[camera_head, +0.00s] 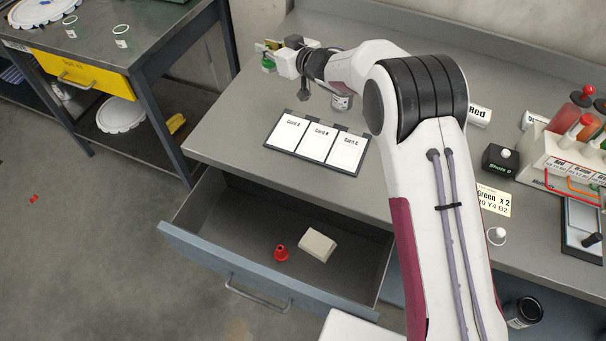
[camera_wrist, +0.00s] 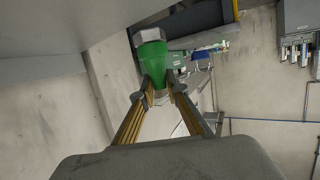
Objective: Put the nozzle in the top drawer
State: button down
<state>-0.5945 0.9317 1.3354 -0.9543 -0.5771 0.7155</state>
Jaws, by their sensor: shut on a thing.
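The green nozzle (camera_wrist: 153,60) is a tapered green piece with a pale, faceted wide end. My gripper (camera_wrist: 164,96) is shut on its narrow end in the wrist view. In the head view my gripper (camera_head: 274,52) is above the far left part of the workbench, with the green nozzle (camera_head: 268,63) at its tip, apart from the bench. The top drawer (camera_head: 205,241) is pulled open under the bench's front edge, nearer the camera than my gripper. It holds a red cone-shaped piece (camera_head: 281,254) and a beige block (camera_head: 317,245).
A card board (camera_head: 317,141) lies on the bench behind the drawer, with a small jar (camera_head: 341,102) behind it. Bottles in a rack (camera_head: 572,150) and a black box (camera_head: 500,160) stand right. A side table with a yellow drawer (camera_head: 70,74) stands left. The drawer's left part is clear.

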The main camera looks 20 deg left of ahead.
jog(key=s+a+n+g+y, duration=0.15)
jog(key=s+n+g, duration=0.3)
jog(key=s, duration=1.35)
jog(key=s+a+n+g, duration=0.3)
jog(key=s+g, duration=0.2)
jog(key=s, duration=1.4)
jog(key=w+d+f+m+t, duration=0.3)
jog(key=d+f+t, duration=0.1)
jog(key=d+f, duration=0.4)
jog(key=w+d+f+m+t+h, duration=0.1)
jog(key=w+d+f+m+t, duration=0.2)
jog(key=d+f, duration=0.6)
jog(key=shift+f+m+t, duration=0.55)
jog(key=shift+f+t, duration=0.4)
jog(key=shift+f, duration=0.7)
jog(key=shift+d, duration=0.1)
jog(key=shift+f, duration=1.5)
jog(key=shift+f, duration=0.6)
